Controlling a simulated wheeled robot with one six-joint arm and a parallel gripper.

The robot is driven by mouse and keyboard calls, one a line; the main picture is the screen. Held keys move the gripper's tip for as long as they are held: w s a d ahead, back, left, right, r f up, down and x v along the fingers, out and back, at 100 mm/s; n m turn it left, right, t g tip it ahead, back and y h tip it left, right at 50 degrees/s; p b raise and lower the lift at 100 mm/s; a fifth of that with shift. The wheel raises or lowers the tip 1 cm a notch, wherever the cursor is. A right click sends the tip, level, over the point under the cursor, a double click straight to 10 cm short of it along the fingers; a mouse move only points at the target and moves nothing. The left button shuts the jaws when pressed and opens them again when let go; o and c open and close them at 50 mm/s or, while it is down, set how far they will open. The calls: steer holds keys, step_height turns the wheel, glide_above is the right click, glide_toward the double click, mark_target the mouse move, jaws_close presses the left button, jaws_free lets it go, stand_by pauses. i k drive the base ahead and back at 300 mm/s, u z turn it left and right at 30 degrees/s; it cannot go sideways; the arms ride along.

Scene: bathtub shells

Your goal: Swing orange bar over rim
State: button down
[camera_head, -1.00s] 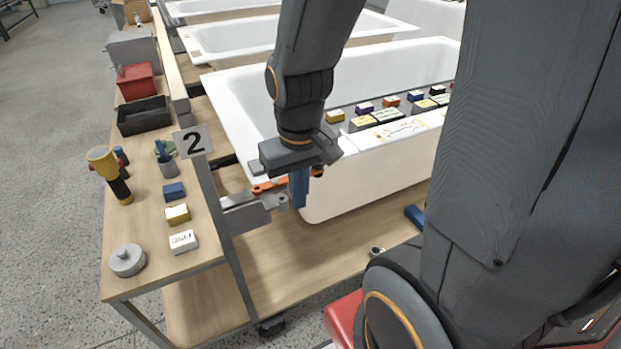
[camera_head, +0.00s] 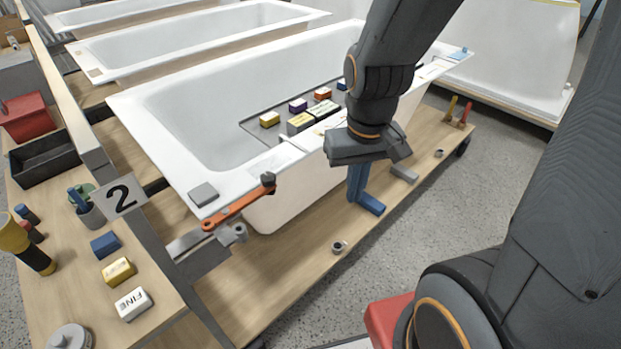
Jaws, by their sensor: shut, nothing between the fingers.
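The orange bar (camera_head: 236,206) runs from a grey bracket (camera_head: 200,242) up and right to a dark knob (camera_head: 268,181). It overlaps the front edge of the white tub rim (camera_head: 180,178) near the tub's left corner. I cannot tell whether its end is above the rim or just in front of it. My gripper (camera_head: 356,186) is shut and empty, with blue fingers pointing down. It is well right of the bar, apart from it, in front of the tub's outer wall. Its dark body hides part of the tub.
Several coloured blocks (camera_head: 298,104) lie on a grey tray across the tub. A "2" sign (camera_head: 120,195) and tools stand at left. Wooden shelf (camera_head: 275,285) below the bar is mostly clear.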

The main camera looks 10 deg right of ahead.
mark_target(226, 213)
steer(key=z, duration=0.5)
steer(key=k, duration=1.2)
steer(key=u, duration=1.4)
steer(key=i, duration=1)
